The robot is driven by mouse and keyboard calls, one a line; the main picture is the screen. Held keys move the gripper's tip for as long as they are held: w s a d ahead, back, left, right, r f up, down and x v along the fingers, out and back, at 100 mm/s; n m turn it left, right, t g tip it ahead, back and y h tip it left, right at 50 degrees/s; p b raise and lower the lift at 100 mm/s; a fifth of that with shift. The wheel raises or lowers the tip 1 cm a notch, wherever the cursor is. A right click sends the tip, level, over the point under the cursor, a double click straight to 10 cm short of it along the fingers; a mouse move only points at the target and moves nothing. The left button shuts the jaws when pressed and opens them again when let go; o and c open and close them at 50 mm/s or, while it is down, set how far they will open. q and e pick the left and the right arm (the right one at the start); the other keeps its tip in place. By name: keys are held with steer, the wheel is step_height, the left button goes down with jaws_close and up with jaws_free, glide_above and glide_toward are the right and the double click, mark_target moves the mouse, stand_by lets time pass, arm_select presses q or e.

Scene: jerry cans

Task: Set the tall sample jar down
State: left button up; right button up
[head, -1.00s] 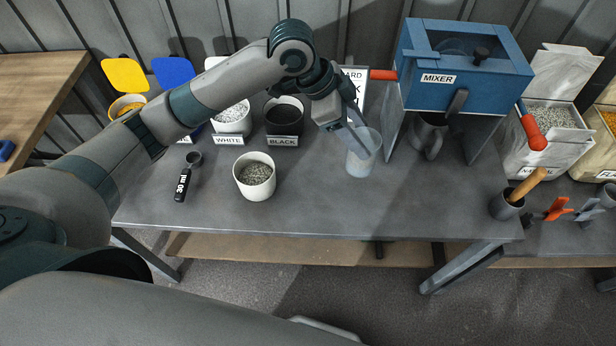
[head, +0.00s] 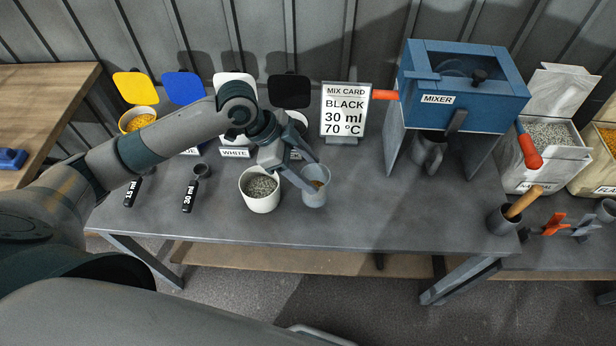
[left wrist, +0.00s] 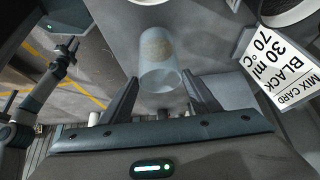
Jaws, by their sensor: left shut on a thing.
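The tall sample jar (head: 315,190) is a translucent, pale cylinder with something brownish inside. It is upright over the grey table, just right of a white tub of grey granules (head: 260,190). My left gripper (head: 312,182) is shut on the jar near its upper part. In the left wrist view the jar (left wrist: 160,75) stands between the two fingers (left wrist: 160,95). I cannot tell whether its base touches the table.
A mix card (head: 345,112) stands behind the jar, and the blue mixer (head: 465,85) is to the right. Pigment tubs with coloured lids line the back left. Two measuring scoops lie left of the white tub (head: 188,195).

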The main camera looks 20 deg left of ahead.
mark_target(320, 175)
arm_select(q)
steer(key=shift+f, duration=0.1)
step_height(320, 175, down, 4)
steer(key=shift+r+p, duration=0.25)
steer(key=shift+p, duration=0.5)
steer(key=shift+f, duration=0.25)
steer(key=o, duration=1.5)
steer(key=shift+o, duration=0.2)
